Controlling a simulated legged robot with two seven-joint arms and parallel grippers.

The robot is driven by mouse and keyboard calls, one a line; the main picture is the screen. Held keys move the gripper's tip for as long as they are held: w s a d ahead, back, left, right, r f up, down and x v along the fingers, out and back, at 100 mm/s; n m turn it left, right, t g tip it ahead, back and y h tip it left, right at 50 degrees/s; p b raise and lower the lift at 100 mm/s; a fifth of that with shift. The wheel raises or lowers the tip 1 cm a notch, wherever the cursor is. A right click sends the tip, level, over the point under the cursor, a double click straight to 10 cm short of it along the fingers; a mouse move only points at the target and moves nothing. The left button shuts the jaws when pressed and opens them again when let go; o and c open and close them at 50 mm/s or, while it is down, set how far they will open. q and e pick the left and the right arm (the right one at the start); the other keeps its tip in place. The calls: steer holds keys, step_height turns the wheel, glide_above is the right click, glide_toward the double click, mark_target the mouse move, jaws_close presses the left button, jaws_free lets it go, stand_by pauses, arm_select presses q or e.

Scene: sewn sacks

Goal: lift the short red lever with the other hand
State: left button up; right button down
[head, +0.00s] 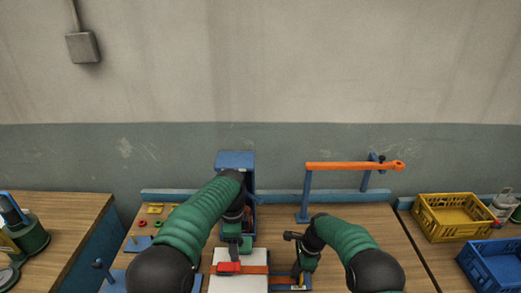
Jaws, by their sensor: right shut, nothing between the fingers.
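A short red piece (229,267), which looks like the short red lever, lies over a pale sack (222,284) at the bottom centre. My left gripper (236,250) is just behind and above the red piece; whether it touches it, and whether its fingers are open, I cannot tell. My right gripper (297,270) points down, shut and empty, to the right of the sack, apart from the red piece. An orange-brown band (253,269) crosses the sack and runs right toward my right gripper.
A long orange bar (350,166) on a blue stand (305,195) rises at the back right. A blue post (235,160) stands behind my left arm. Yellow (452,225) and blue (490,258) crates sit at the right. Small parts lie left on the wooden bench.

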mark_target(237, 264)
arm_select(q)
step_height(237, 264, down, 10)
steer(key=shift+w+f, duration=0.1)
stand_by(0.4)
steer(key=shift+c, duration=0.5)
steer(key=c, duration=1.1)
steer(key=shift+r, duration=0.2)
steer(key=shift+w+a+r, duration=0.1)
steer(key=shift+a+r, duration=0.1)
steer(key=shift+r, duration=0.6)
